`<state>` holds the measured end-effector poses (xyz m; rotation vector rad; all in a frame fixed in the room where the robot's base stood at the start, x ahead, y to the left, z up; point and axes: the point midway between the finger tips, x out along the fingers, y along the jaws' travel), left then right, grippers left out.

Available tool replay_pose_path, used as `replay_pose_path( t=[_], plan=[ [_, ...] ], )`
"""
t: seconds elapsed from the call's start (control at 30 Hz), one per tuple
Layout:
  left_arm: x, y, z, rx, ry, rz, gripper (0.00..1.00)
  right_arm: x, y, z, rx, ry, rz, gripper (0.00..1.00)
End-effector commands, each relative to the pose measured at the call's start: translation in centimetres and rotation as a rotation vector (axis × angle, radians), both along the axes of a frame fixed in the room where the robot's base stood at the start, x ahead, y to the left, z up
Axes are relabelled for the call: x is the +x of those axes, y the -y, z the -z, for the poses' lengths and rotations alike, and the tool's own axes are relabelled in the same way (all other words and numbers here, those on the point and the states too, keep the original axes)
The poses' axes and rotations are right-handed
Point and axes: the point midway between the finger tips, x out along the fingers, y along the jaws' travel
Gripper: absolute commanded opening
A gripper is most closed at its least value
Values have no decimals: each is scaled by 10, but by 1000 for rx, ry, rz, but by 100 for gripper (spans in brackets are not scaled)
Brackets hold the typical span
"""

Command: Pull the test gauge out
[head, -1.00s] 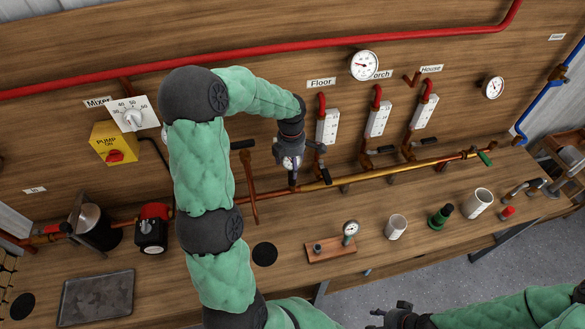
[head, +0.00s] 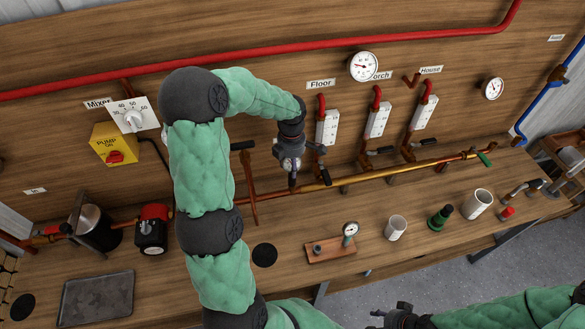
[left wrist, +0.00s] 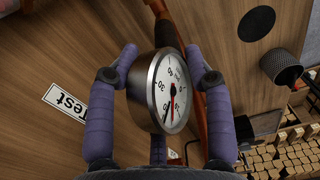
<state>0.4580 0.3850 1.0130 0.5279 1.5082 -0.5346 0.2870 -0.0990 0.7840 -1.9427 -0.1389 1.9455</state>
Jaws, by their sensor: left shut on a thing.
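The test gauge (left wrist: 168,92) is a round silver gauge with a white dial and a red needle in the left wrist view. My left gripper (left wrist: 165,75) is shut on it, one purple finger on each side of its body. In the head view my left gripper (head: 291,168) is just above the copper pipe (head: 372,171) along the back of the bench, and it hides the gauge there. I cannot tell whether the gauge's stem is still in the pipe. My right gripper (head: 392,317) is at the bottom edge, away from the bench; its jaw state is unclear.
A "Test" label (left wrist: 66,103) is on the wood beside the gauge. A wooden block (head: 331,247) with another small gauge (head: 350,229) lies in front.

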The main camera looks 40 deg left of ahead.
Motion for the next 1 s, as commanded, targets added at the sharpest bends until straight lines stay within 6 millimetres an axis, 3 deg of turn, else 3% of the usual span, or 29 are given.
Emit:
replay_pose_path(
  t=[1.0],
  plan=[
    [6, -6, -20, 12, 24, -3, 5, 0, 0, -6, 0, 0, 0, 44]
  ],
)
